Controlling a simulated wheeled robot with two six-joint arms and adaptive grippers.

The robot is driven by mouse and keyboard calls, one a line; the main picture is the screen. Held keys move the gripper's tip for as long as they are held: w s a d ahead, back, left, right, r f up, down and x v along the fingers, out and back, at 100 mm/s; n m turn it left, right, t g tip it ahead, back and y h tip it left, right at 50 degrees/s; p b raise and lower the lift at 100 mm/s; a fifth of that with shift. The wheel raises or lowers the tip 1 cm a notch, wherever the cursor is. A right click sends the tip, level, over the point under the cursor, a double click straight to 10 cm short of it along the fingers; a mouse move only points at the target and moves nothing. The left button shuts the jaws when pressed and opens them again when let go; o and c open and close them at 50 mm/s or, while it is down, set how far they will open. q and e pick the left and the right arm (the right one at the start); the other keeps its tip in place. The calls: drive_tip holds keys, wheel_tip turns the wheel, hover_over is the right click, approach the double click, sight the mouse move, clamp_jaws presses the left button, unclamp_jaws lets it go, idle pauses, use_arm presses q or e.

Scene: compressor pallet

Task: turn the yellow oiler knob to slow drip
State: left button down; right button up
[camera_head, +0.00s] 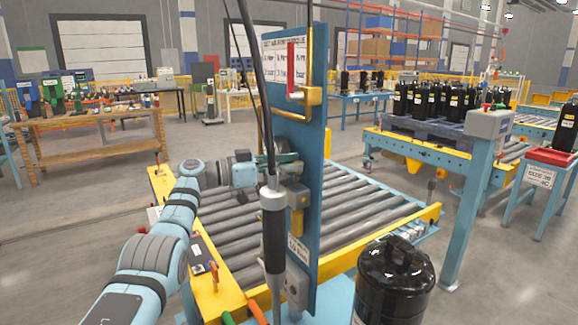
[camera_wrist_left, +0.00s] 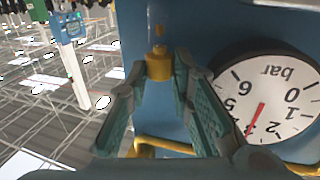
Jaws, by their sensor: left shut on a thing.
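The yellow oiler knob (camera_wrist_left: 158,65) shows at the upper middle of the left wrist view, against a blue panel. My left gripper (camera_wrist_left: 160,72) has its two green-grey fingers shut on it, one on each side. In the head view my left arm comes in from the left, and the left gripper (camera_head: 292,168) reaches to the upright blue panel (camera_head: 312,130). The knob cannot be made out clearly there. My right gripper is in neither view.
A white pressure gauge (camera_wrist_left: 270,95) with a red needle sits right of the fingers. A yellow pipe (camera_wrist_left: 165,146) runs below. A black-handled tool (camera_head: 273,235) hangs before the panel. A roller conveyor (camera_head: 355,215) lies behind, and a black compressor (camera_head: 393,285) stands at front right.

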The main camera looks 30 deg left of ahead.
use_arm(q)
drive_tip(key=shift+f, duration=0.15)
drive_tip(key=c, duration=1.5)
unclamp_jaws()
drive_tip(key=shift+o, duration=0.4)
drive_tip(key=shift+s+d+r, duration=0.15)
drive_tip(key=shift+r, duration=0.1)
drive_tip(key=v, duration=0.8)
